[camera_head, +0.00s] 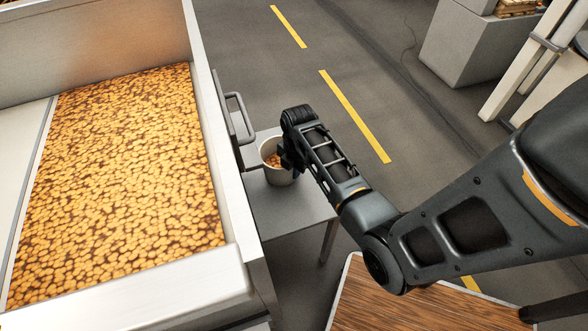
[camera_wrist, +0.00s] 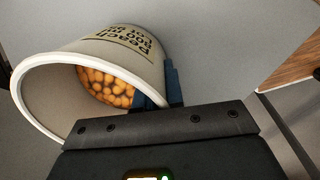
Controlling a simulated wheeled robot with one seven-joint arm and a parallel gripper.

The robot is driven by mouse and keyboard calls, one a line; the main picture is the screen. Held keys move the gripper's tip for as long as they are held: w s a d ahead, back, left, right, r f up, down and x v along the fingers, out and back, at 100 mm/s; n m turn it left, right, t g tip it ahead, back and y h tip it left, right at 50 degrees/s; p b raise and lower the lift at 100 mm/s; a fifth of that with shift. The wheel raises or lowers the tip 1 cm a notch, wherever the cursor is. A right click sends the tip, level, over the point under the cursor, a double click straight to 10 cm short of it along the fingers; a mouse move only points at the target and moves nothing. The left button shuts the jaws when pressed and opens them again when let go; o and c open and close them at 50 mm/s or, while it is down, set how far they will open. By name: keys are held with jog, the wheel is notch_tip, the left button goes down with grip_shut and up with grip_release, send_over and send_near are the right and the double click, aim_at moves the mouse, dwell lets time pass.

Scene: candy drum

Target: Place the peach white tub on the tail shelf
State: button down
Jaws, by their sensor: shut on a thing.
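The peach white tub (camera_head: 277,174) is at the grey shelf beside the big candy container in the head view. It looks upright and holds orange candies. In the wrist view the tub (camera_wrist: 145,45) shows its printed "peach" label, its white rim and the candies inside. My gripper (camera_head: 287,157) is shut on the tub's right side; its blue fingers (camera_wrist: 160,90) show at the tub's wall in the wrist view. The tail shelf (camera_head: 290,208) is the grey surface under the tub. Whether the tub's base touches it I cannot tell for sure.
The large metal container (camera_head: 228,165) full of orange pieces stands just left of the shelf. Its handle (camera_head: 240,118) juts out close behind the tub. A wooden-topped table (camera_head: 400,300) is at the lower right. The shelf's front part is bare.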

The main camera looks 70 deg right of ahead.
jog(key=c, duration=1.3)
grip_release()
jog(key=shift+f, duration=0.1)
jog(key=shift+o, duration=0.2)
notch_tip(320, 180, up, 12)
jog(key=p, duration=0.2)
jog(key=s+a+f+m+t+h, duration=0.1)
jog(key=s+a+m+t+h, duration=0.2)
jog(key=a, duration=0.5)
jog(key=s+a+m+t, duration=0.3)
jog(key=s+a, duration=0.3)
jog(key=a, duration=0.1)
jog(key=s+a+r+m+t+y, duration=0.1)
jog(key=s+a+r+m+t, duration=0.3)
jog(key=r, duration=0.7)
jog(key=s+a+r+m+t+y, duration=0.2)
jog(key=s+a+r+m+t, duration=0.2)
jog(key=a+r, duration=0.5)
notch_tip(320, 180, up, 2)
jog(key=s, duration=0.2)
jog(key=shift+s+a, duration=0.15)
jog(key=shift+s, duration=0.25)
